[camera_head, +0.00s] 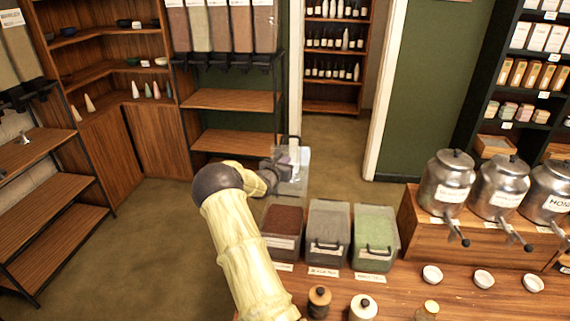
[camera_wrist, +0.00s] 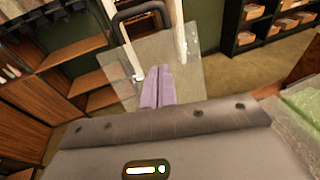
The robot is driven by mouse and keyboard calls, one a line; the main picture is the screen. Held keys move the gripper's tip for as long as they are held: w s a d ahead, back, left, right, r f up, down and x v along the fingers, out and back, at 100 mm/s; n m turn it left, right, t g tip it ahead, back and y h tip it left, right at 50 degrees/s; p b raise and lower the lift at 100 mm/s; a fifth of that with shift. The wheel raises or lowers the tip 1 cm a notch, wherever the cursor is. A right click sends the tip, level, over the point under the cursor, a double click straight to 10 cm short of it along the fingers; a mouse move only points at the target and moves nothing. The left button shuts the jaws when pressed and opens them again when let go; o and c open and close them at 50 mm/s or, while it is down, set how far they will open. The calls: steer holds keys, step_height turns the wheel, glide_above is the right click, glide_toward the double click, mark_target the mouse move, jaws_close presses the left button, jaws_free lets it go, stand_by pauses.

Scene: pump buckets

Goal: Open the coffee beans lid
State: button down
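Three clear bins stand in a row on the counter. The left bin (camera_head: 282,228) holds dark reddish-brown contents, probably the coffee beans; its label is too small to read. A clear lid (camera_head: 293,180) with a handle stands raised behind this bin, at my gripper (camera_head: 290,158). In the wrist view the lid (camera_wrist: 188,70) spreads around the purple fingers (camera_wrist: 157,87), with its dark handle (camera_wrist: 140,18) beyond them. The fingers are together, against or just in front of the lid; I cannot tell whether they grip it.
The grey-filled middle bin (camera_head: 328,235) and green-filled right bin (camera_head: 375,238) have dark handles. Metal urns (camera_head: 447,183) stand at right. Small jars (camera_head: 363,306) and white bowls (camera_head: 432,274) sit on the counter front. Wooden shelves (camera_head: 235,100) stand behind; open floor lies at left.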

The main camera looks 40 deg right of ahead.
steer(key=s+a+b, duration=0.3)
steer(key=s+a, duration=0.3)
steer(key=a, duration=0.1)
steer(key=shift+s+a, duration=0.25)
steer(key=shift+a, duration=0.1)
stand_by(0.4)
